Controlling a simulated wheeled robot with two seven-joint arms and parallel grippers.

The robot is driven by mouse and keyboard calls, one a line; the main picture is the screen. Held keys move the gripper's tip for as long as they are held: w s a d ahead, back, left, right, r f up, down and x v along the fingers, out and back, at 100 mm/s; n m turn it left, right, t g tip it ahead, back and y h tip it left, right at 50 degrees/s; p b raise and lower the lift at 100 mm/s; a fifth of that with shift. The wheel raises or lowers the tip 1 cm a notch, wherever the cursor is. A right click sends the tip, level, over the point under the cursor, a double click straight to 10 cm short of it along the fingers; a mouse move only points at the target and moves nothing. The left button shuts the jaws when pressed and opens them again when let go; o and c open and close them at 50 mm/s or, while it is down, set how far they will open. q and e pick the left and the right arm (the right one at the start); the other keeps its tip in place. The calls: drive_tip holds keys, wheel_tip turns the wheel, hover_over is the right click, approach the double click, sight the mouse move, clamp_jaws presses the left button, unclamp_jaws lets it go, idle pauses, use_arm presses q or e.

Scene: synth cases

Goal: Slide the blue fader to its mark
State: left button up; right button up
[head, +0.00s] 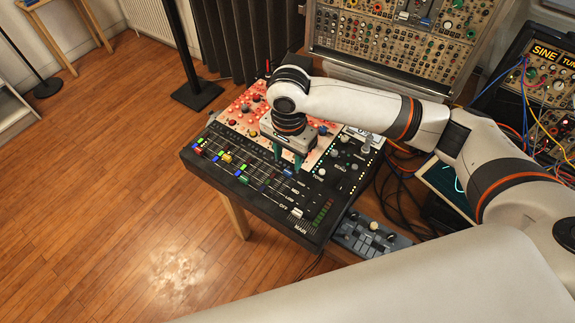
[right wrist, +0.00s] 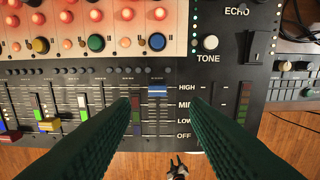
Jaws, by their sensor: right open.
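The blue fader (right wrist: 158,91) sits at the top of its slot, level with the word HIGH, in the right wrist view. Its scale (right wrist: 184,107) reads HIGH, MID, LOW, OFF downward. No separate mark can be made out. A blue cap by the gripper in the head view (head: 288,172) appears to be this fader. My right gripper (right wrist: 164,100) has dark green fingers, open on both sides of the fader's slot, with gaps to the cap. It also shows over the mixer in the head view (head: 287,162). My left gripper cannot be identified.
The black mixer (head: 190,157) holds several other coloured faders, such as a yellow one (right wrist: 50,125). Knobs (right wrist: 96,42) stand just above the fader row. A modular rack (head: 385,50) stands behind, with cables to the right. Wooden floor lies open at the left.

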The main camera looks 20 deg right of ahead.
sight(288, 172)
wheel_tip(288, 172, down, 6)
drive_tip(key=shift+w+r, duration=0.1)
drive_tip(key=shift+w, duration=0.1)
drive_tip(key=shift+c, duration=0.5)
use_arm(q)
drive_tip(key=w, duration=0.2)
drive_tip(key=shift+w+d+r, duration=0.1)
drive_tip(key=shift+w, duration=0.25)
use_arm(e)
clamp_jaws()
